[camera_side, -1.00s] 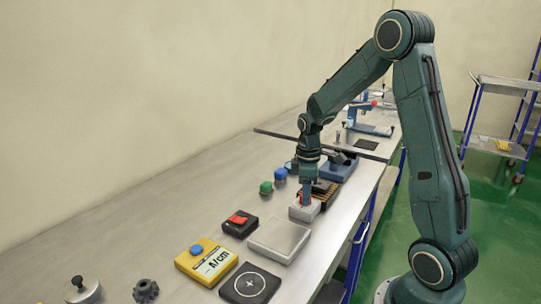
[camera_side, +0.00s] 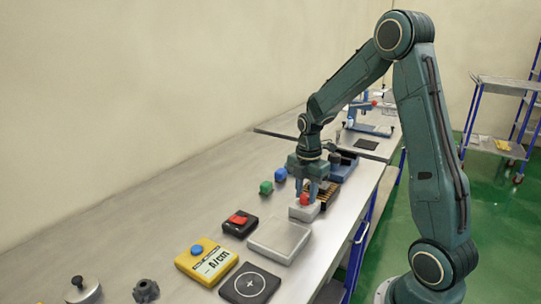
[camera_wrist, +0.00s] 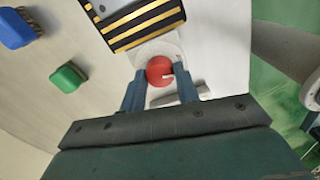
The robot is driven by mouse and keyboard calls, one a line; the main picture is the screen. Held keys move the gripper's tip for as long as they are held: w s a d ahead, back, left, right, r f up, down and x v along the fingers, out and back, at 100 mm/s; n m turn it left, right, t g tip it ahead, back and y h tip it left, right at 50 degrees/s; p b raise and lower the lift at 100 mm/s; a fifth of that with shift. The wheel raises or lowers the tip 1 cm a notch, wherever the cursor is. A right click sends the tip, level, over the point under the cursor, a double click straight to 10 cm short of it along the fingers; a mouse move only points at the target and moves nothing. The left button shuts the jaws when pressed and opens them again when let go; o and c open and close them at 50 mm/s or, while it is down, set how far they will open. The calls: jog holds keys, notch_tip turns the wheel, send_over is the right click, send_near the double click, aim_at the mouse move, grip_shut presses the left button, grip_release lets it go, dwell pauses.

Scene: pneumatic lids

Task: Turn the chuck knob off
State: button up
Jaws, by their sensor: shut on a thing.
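The chuck knob is a round red knob (camera_wrist: 158,68) with a small white mark, set on a light grey box (camera_side: 297,212). In the side view the red knob (camera_side: 305,200) shows between my fingers. My gripper (camera_wrist: 161,78) points down over the box, with one blue finger on each side of the knob. In the side view my gripper (camera_side: 306,194) is shut on the knob. The fingers hide part of the knob's sides.
A yellow-and-black striped block (camera_wrist: 140,22) is close beside the knob's box. A pale flat plate (camera_side: 279,241) and a black box with a red switch (camera_side: 239,222) lie nearer the camera.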

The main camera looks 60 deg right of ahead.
aim_at(306, 195)
jog(key=shift+n, duration=1)
jog(key=o, duration=1)
jog(key=shift+r, duration=0.1)
notch_tip(306, 195, up, 14)
jog(key=shift+f, duration=0.15)
